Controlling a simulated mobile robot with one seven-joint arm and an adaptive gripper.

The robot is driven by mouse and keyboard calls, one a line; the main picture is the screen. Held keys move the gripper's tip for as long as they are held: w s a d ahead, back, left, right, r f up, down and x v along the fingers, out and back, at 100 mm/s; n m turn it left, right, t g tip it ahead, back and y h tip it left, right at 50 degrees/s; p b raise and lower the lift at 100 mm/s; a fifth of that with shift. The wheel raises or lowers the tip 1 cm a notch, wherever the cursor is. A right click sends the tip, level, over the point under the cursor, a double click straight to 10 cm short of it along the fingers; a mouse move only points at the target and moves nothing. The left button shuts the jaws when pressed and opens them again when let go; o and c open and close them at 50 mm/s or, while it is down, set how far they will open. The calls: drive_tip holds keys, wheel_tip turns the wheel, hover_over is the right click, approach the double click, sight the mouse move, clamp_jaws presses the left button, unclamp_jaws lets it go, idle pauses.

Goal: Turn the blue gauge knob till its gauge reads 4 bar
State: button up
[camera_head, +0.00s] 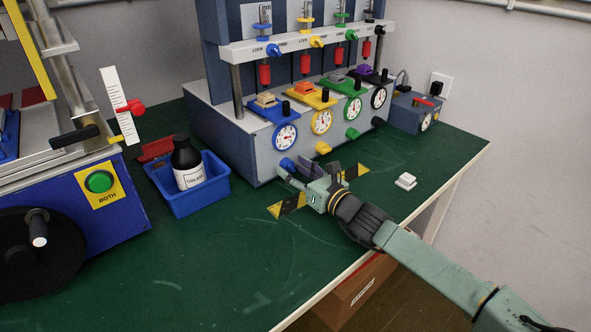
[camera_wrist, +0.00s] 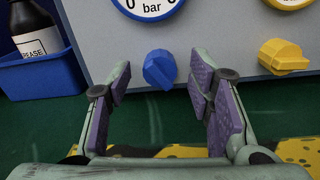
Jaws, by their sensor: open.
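The blue gauge knob (camera_head: 287,164) sits low on the front of the grey test machine, below the blue-rimmed gauge (camera_head: 285,136). In the wrist view the blue knob (camera_wrist: 159,69) is ahead of my gripper (camera_wrist: 165,85), between the lines of its two fingers and apart from both. My gripper (camera_head: 293,172) is open and empty, just in front of the knob. The gauge's lower edge (camera_wrist: 148,8) with "bar" on it shows at the top of the wrist view. Its needle is cut off there and too small to read in the head view.
A yellow knob (camera_wrist: 283,56) is right of the blue one. Green (camera_head: 352,133) and black knobs follow along the machine. A blue bin (camera_head: 191,187) with a dark bottle (camera_head: 186,160) stands left. A white block (camera_head: 405,181) lies right. The green table front is mostly clear.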

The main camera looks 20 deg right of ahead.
drive_tip(key=shift+c, duration=0.3)
clamp_jaws()
drive_tip(key=shift+f+b, duration=0.15)
drive_tip(key=shift+b, duration=0.4)
drive_tip(key=shift+f+n+b, duration=0.15)
drive_tip(key=shift+n+b, duration=0.65)
drive_tip(key=shift+b, duration=0.2)
drive_tip(key=shift+n+b, duration=0.7)
drive_tip(key=shift+b, duration=0.45)
drive_tip(key=n+b, duration=0.2)
drive_tip(key=shift+b, duration=0.4)
drive_tip(key=shift+r+n+b, duration=0.25)
drive_tip(key=shift+n+b, duration=0.85)
